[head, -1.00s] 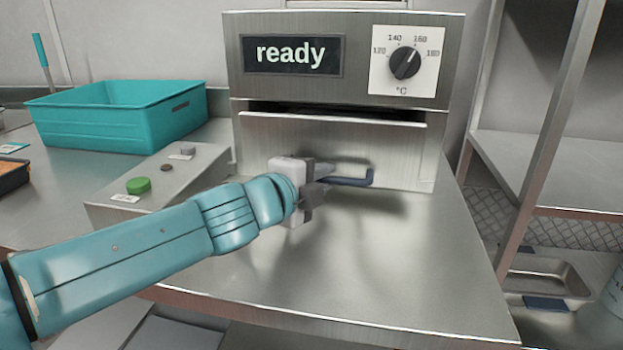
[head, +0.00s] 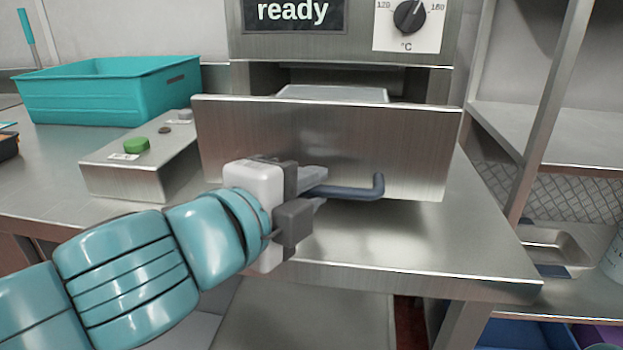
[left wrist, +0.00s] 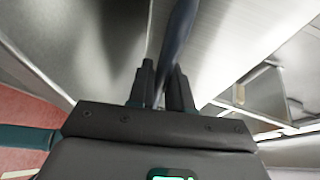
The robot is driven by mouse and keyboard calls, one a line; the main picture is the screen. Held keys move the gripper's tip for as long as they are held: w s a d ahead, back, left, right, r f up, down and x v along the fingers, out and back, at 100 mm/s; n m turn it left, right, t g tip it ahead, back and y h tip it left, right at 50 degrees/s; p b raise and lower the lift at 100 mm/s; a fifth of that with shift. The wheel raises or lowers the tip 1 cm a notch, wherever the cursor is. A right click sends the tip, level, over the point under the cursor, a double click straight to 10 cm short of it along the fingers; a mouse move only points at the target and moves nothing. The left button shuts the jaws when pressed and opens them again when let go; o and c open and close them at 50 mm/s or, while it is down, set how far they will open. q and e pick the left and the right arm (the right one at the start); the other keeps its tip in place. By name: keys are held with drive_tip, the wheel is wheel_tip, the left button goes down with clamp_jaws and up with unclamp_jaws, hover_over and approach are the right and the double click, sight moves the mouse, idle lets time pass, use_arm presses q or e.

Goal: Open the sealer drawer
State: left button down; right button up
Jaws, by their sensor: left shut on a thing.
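The sealer (head: 350,48) stands at the back of the steel table, with a display reading "ready" and a dial. Its drawer front (head: 330,125) stands well out from the body, and a pale tray or block (head: 332,94) shows behind its top edge. A dark blue bar handle (head: 372,188) is on the drawer front. My left gripper (head: 312,190) is shut on the left part of this handle. In the left wrist view the dark handle bar (left wrist: 178,40) runs between the two fingers. My right gripper is not in view.
A grey control box (head: 130,165) with a green button stands left of the drawer. A teal bin (head: 105,95) is behind it. A metal rack with shelves (head: 570,140) is at the right. The table's front edge (head: 430,285) is just below the drawer.

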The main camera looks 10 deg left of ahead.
use_arm(q)
drive_tip(key=shift+s, duration=0.8)
drive_tip(key=c, duration=1.1)
unclamp_jaws()
drive_tip(key=p+v, duration=0.4)
drive_tip(key=v, duration=1.2)
drive_tip(key=shift+s+p, duration=0.15)
drive_tip(key=shift+p, duration=0.15)
